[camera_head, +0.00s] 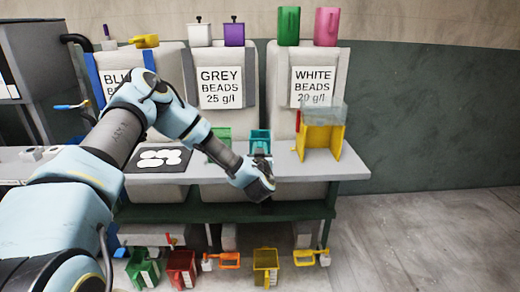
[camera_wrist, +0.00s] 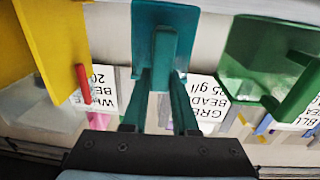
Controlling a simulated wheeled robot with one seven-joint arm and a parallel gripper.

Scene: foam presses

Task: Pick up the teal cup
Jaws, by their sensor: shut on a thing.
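The teal cup (camera_head: 260,138) is upright at the grey bench, between a green cup and a yellow stand. In the wrist view the teal cup (camera_wrist: 165,15) is at the top centre, its handle facing me. My gripper (camera_wrist: 165,78) has its two fingers on either side of that handle and is shut on it. In the head view my gripper (camera_head: 259,160) is just in front of the cup and hides its lower part. I cannot tell whether the cup touches the bench top.
The green cup (camera_head: 219,137) stands close on the left. The yellow stand (camera_head: 335,140) with a clear box on top is close on the right. Labelled bead bins (camera_head: 222,60) rise behind the bench (camera_head: 345,170). Several coloured containers (camera_head: 265,265) sit below.

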